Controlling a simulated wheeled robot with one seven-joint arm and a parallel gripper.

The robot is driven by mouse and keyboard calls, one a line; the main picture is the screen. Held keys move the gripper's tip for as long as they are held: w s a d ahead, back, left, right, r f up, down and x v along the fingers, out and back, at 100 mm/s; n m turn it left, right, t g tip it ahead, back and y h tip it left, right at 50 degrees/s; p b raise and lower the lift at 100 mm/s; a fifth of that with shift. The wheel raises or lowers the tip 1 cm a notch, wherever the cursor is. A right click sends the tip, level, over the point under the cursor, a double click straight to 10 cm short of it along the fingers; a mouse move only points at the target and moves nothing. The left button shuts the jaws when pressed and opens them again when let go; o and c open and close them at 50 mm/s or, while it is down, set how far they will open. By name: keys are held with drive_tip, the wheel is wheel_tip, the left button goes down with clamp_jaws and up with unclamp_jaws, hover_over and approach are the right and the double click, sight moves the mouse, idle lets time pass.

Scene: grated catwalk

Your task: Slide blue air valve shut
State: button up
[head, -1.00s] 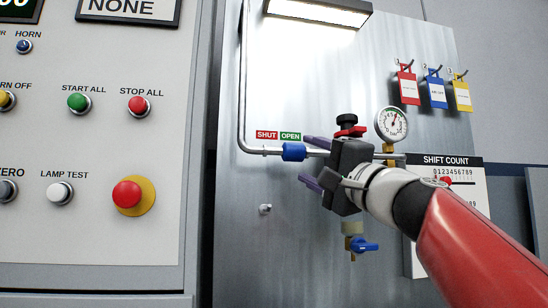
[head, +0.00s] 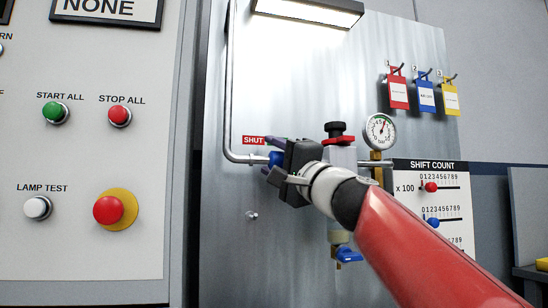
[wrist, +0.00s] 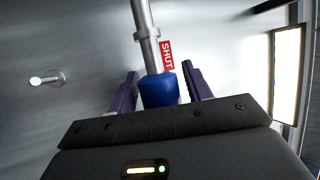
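The blue air valve sleeve (wrist: 158,90) sits around the grey pipe, below the red SHUT label (wrist: 167,56) in the wrist view. In the head view the blue sleeve (head: 275,159) shows partly behind my gripper (head: 270,158), just right of the SHUT label (head: 254,141). The green OPEN label is hidden by my gripper. In the wrist view the two purple fingers of my gripper (wrist: 160,88) stand on either side of the sleeve. A gap shows at the right finger; contact at the left is hard to judge.
A pressure gauge (head: 380,131) and a regulator with a black knob (head: 336,129) sit right of my gripper. A smaller blue valve handle (head: 349,255) hangs below. A peg (head: 252,215) sticks out of the panel. Colored tags (head: 399,92) hang at the upper right.

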drive_tip(key=c, duration=0.8)
drive_tip(key=shift+s+a+b, duration=0.2)
drive_tip(key=shift+s+a, duration=0.1)
drive_tip(key=shift+a, duration=0.5)
drive_tip(key=shift+s+a+b, duration=0.15)
drive_tip(key=shift+s+a, duration=0.1)
drive_tip(key=shift+a, duration=0.55)
drive_tip(key=o, duration=1)
drive_tip(key=shift+a, duration=0.1)
drive_tip(key=b, duration=0.5)
approach(263, 162)
drive_tip(key=x, duration=0.4)
drive_tip(key=shift+w+a+r, duration=0.1)
drive_tip(key=shift+w+a, duration=0.1)
drive_tip(key=shift+a, duration=0.05)
